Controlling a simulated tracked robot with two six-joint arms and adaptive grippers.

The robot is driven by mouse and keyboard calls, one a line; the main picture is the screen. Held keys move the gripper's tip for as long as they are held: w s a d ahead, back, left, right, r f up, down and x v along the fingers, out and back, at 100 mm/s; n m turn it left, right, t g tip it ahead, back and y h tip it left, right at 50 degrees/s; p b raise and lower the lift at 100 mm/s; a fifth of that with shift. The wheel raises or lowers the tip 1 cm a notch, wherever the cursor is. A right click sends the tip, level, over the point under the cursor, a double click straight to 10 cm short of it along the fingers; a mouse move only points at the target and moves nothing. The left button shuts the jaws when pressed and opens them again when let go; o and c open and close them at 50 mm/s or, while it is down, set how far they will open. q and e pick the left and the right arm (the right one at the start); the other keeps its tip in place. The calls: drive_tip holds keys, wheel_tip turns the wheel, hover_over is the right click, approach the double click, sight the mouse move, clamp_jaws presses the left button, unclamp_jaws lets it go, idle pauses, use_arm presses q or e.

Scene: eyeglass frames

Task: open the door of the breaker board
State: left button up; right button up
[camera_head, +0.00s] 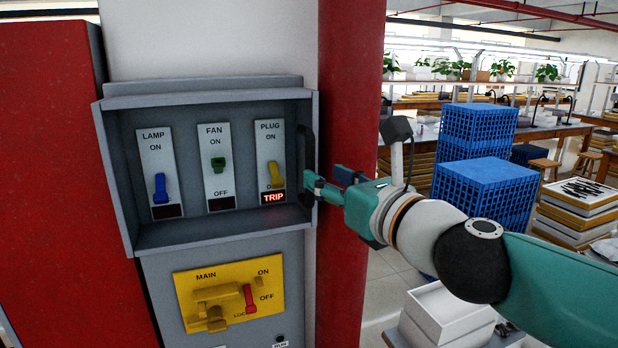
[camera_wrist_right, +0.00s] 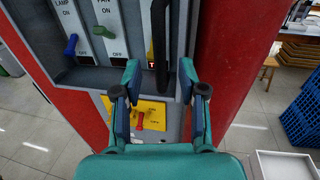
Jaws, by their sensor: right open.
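The breaker board (camera_head: 205,240) is a grey box on a column, with a recess of labelled switches facing me. A dark vertical handle (camera_head: 304,165) stands at its right edge; it also shows in the right wrist view (camera_wrist_right: 161,45). I see no opaque door panel over the switches; whether a clear one covers them I cannot tell. My right gripper (camera_head: 326,182) is at the lower part of the handle, coming from the right. In the right wrist view its fingers (camera_wrist_right: 160,75) are spread, with the handle appearing between them; contact is unclear. My left gripper is not in view.
Inside are the blue lamp switch (camera_head: 160,188), green fan switch (camera_head: 218,164) and yellow plug switch (camera_head: 273,174) above a lit TRIP sign. Below is a yellow main panel (camera_head: 190,285) with a red lever. A red post (camera_head: 345,80) stands right; blue crates (camera_head: 485,190) are beyond.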

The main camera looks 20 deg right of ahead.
sight(309, 197)
drive_tip(key=x, duration=0.5)
drive_tip(key=shift+w+a, duration=0.1)
drive_tip(key=shift+w, duration=0.25)
drive_tip(key=shift+c, duration=0.3)
clamp_jaws()
